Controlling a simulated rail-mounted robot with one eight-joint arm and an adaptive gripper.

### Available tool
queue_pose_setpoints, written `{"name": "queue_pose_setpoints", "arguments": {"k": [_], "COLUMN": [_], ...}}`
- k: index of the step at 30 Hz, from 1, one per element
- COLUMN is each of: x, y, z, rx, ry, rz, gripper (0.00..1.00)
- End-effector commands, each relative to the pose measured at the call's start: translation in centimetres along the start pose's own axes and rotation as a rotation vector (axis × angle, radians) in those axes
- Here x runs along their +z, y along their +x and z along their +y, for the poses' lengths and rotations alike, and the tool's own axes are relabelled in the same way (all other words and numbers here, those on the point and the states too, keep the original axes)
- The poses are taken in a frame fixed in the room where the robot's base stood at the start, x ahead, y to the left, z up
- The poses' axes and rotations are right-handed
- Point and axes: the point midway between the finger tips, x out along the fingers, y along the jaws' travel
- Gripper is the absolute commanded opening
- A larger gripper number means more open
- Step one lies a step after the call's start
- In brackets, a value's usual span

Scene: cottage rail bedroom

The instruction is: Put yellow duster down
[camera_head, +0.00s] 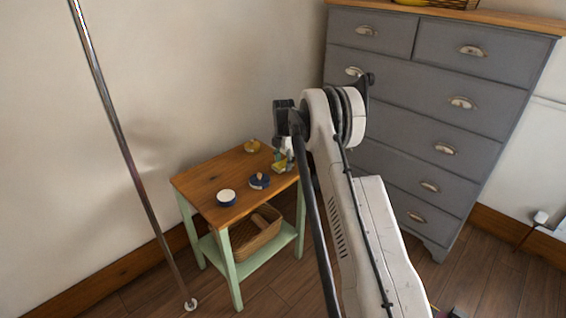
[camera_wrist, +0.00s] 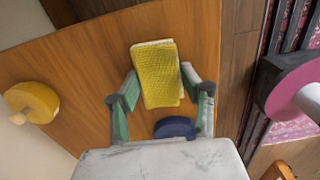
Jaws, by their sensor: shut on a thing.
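The yellow duster (camera_wrist: 156,78) is a folded, textured cloth with a pale edge. My gripper (camera_wrist: 160,88) is shut on it, with a green-sided finger at each side of the cloth. In the head view the duster (camera_head: 281,167) is at the right side of the small wooden-topped table (camera_head: 207,178). My gripper (camera_head: 283,153) is there too, partly hidden by my arm. The duster is over or on the tabletop; I cannot tell whether it touches the wood.
On the table are a blue piece with a knob (camera_head: 259,181), a blue-and-white round pot (camera_head: 226,197) and a yellow knobbed piece (camera_head: 252,146). A wicker basket (camera_head: 257,232) sits on the lower shelf. A grey chest of drawers (camera_head: 422,115) stands to the right.

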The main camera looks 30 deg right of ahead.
Motion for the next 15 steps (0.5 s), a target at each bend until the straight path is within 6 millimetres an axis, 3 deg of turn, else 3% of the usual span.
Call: {"name": "queue_pose_setpoints", "arguments": {"k": [8, 9, 12, 15], "x": [-0.01, -0.01, -0.01, -0.01], "y": [0.45, 0.35, 0.32, 0.32], "z": [0.01, 0.01, 0.01, 0.01], "rx": [0.0, 0.0, 0.0, 0.0], "ry": [0.0, 0.0, 0.0, 0.0], "rz": [0.0, 0.0, 0.0, 0.0], "gripper": [0.16, 0.46, 0.59, 0.6]}}
